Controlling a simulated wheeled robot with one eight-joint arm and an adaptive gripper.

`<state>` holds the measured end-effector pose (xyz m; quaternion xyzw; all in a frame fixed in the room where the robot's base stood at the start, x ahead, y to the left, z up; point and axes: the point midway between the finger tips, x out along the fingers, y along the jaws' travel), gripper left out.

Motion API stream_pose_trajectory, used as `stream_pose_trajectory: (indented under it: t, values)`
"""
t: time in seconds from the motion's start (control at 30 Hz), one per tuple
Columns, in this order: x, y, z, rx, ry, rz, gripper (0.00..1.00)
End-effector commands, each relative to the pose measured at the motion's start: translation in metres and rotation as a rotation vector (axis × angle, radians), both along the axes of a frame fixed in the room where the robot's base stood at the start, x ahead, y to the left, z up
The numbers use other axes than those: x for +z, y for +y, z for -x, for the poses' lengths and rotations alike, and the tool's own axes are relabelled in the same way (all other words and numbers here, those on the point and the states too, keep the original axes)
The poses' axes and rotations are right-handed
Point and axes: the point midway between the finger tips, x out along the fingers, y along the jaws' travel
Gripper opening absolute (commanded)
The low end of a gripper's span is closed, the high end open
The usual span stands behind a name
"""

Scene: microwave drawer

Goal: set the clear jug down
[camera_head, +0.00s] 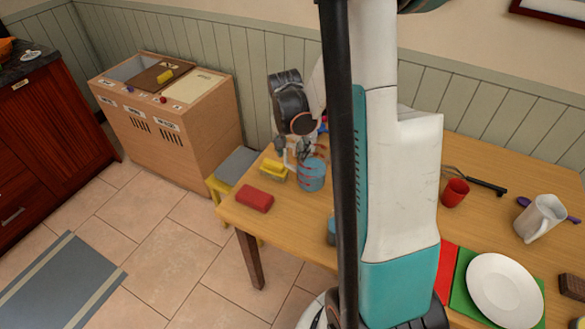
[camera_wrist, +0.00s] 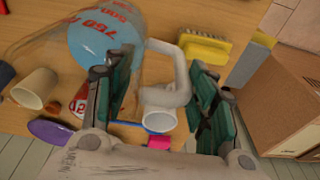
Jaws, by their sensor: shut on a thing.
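The clear jug (camera_head: 312,174) has red markings and a blue lower part. It stands upright at the left part of the wooden table, by the far edge; whether its base touches the tabletop is hard to tell. In the wrist view the clear jug (camera_wrist: 105,42) fills the upper left, with red numbers on it. Its pale handle (camera_wrist: 180,72) reaches between the fingers. My gripper (camera_wrist: 160,80) is shut on the jug; the exact contact is partly hidden. In the head view my gripper (camera_head: 303,148) is just behind and above the jug, small and partly covered.
A yellow brush (camera_head: 273,170) lies close left of the jug, and a red block (camera_head: 254,200) lies nearer the table's left edge. A red cup (camera_head: 454,192), a white pitcher (camera_head: 541,220) and a white plate (camera_head: 503,290) are at right. My arm hides the table's middle.

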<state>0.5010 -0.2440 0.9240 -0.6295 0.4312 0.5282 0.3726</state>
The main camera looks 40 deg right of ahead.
Motion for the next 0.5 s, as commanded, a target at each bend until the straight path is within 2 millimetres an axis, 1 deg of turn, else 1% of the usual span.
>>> stream_pose_trajectory:
  t: [0.03, 0.27, 0.33, 0.5]
  values:
    - [-0.008, 0.000, 0.000, 0.000, 0.000, 0.000, 0.00]
    - [-0.019, 0.000, 0.000, 0.000, 0.001, 0.000, 0.00]
    - [-0.026, 0.000, 0.000, 0.001, 0.001, 0.000, 0.00]
    - [-0.051, 0.000, 0.000, 0.001, 0.001, 0.001, 0.00]
